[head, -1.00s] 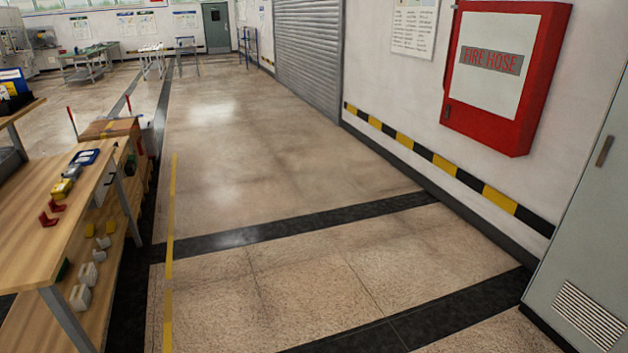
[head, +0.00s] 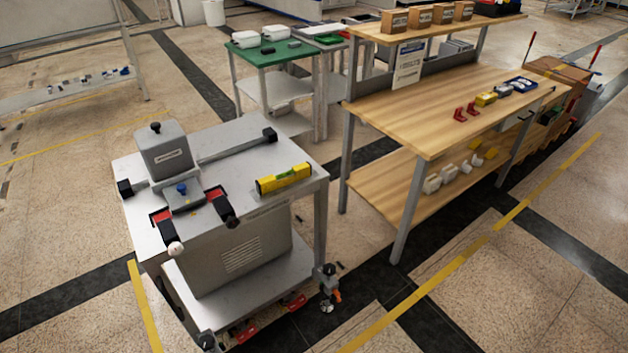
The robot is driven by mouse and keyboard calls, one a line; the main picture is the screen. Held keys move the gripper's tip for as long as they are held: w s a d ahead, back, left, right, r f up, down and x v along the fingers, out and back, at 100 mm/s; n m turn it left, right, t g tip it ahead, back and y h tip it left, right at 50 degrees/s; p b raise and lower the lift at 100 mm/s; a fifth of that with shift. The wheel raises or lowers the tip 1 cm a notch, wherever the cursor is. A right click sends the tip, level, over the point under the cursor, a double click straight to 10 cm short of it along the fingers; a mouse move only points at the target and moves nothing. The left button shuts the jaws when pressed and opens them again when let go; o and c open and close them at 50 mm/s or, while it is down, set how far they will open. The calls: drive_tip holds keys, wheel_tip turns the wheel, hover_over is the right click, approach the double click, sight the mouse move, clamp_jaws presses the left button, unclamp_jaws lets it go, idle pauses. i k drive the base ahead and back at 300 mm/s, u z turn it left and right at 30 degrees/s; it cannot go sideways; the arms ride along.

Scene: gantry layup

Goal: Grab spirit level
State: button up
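A yellow spirit level (head: 284,179) with dark ends lies on the grey top of a metal machine stand (head: 280,153) in the head view. It lies near the right front edge of that top, slightly slanted, with free surface around it. My gripper is not in view.
A grey machine (head: 168,152) with black knobs and a rail occupies the left and back of the stand top. A wooden workbench (head: 440,110) stands to the right, a green-topped table (head: 255,57) behind. Open floor with yellow lines (head: 390,320) lies at the front right.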

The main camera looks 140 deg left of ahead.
sight(265, 186)
drive_tip(key=z, duration=1.8)
drive_tip(key=k, duration=1.7)
drive_tip(key=z, duration=1.5)
